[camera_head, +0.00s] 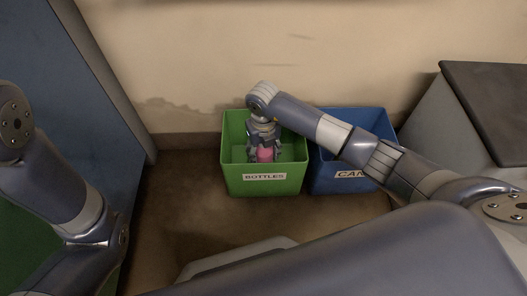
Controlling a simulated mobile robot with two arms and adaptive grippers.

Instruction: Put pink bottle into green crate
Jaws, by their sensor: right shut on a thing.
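The green crate (264,187) stands on the floor against the wall, with a "BOTTLES" label on its front. My right gripper (264,152) points down inside the crate's opening, between its walls. It is shut on the pink bottle (265,155), of which only a small pink part shows between the fingers. The rest of the bottle is hidden by the gripper, and I cannot tell whether it touches the crate's bottom. My left arm comes in at the left edge, but its gripper is out of the picture.
A blue crate (325,184) with a partly hidden "CAN" label stands just right of the green crate, under my right arm. A blue panel (85,75) rises at the left. A grey cabinet with a dark top (490,95) stands at the right. Floor left of the green crate is clear.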

